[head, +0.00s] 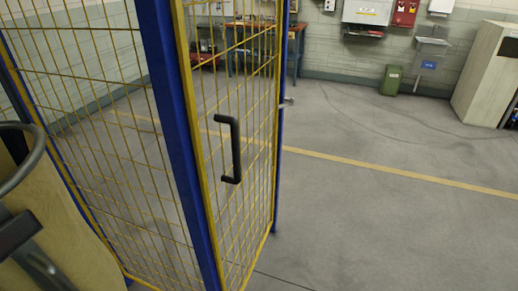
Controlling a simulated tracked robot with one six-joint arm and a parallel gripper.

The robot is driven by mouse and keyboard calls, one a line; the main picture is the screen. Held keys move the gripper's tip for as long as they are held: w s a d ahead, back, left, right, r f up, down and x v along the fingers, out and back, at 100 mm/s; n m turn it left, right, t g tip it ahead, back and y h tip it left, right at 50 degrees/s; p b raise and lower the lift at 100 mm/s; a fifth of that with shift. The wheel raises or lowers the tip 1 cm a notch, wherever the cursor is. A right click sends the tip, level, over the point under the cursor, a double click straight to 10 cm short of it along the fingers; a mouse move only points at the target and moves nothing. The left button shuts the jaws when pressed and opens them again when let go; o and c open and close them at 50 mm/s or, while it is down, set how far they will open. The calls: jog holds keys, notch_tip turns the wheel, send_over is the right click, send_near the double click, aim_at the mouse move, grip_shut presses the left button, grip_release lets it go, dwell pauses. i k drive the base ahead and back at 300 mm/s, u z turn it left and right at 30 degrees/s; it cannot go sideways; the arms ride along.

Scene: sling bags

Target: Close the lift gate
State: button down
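The lift gate (205,150) is a yellow-framed wire mesh panel, seen at a steep angle left of centre in the head view. A black D-shaped pull handle (236,150) is fixed on it. A thick blue post (172,120) stands along its left, nearer edge. A thinner blue post (281,120) runs along its far right edge, with a small metal latch-like part (287,102) sticking out to the right. I cannot tell from this view how far the gate stands open. My gripper is not in view.
Another yellow mesh panel (100,130) fills the left. A dark curved bar and pale boards (60,220) stand at the lower left. The grey floor (390,220) on the right is clear, crossed by a yellow line. A green bin (391,80) and pale cabinet (484,75) stand by the back wall.

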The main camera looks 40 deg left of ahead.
aim_at(177, 5)
jog(key=i, duration=2.35)
jog(key=u, duration=3)
